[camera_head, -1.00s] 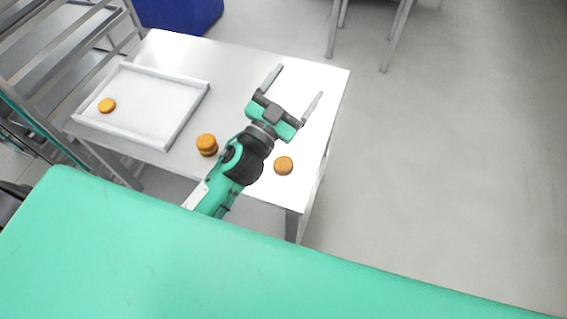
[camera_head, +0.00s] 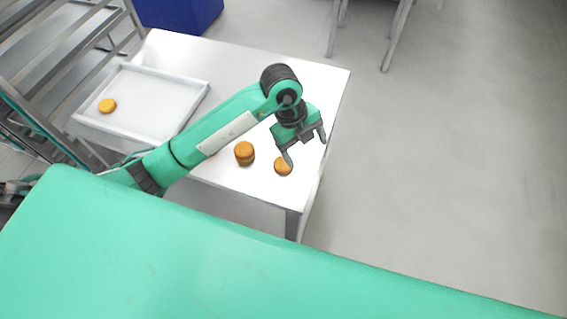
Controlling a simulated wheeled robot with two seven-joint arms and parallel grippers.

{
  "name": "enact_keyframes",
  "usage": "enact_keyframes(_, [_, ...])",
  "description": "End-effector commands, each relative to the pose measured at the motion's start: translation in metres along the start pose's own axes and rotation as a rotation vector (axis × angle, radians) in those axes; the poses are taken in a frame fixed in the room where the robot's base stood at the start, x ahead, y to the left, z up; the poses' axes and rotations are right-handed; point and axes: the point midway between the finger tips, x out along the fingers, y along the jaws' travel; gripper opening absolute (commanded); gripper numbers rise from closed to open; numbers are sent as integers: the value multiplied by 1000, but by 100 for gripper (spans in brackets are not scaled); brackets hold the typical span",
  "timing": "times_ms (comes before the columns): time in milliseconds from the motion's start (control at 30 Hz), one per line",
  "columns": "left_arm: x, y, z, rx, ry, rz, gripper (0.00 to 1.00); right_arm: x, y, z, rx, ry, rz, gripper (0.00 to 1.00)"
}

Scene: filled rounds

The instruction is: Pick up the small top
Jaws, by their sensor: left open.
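A single small orange-brown round (camera_head: 282,168) lies near the front right of the metal table, partly covered by a finger of my left gripper. My left gripper (camera_head: 305,152) is open and empty, pointing down, with one fingertip over or beside this round; I cannot tell whether they touch. A stack of rounds (camera_head: 244,154) stands to its left, just in front of my left forearm. Another round (camera_head: 107,105) lies in the white tray. Which one is the small top cannot be told for sure. My right gripper is out of view.
The metal table (camera_head: 325,85) is bare at its back right. The white tray (camera_head: 150,134) with raised walls lies on its left part. A metal rack (camera_head: 60,60) stands at the left.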

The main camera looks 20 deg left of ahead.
Motion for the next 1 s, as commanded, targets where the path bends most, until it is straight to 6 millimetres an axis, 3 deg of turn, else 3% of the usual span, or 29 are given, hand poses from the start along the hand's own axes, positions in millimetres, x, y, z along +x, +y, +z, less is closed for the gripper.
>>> enact_keyframes(100, [-12,11,32,-89,-162,98,81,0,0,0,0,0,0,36])
enact_keyframes(300, [-20,22,55,-170,-281,166,81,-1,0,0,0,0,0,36])
enact_keyframes(700, [42,35,73,-173,-284,172,81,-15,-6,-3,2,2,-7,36])
enact_keyframes(1000, [63,38,80,-172,-283,170,81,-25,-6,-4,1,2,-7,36])
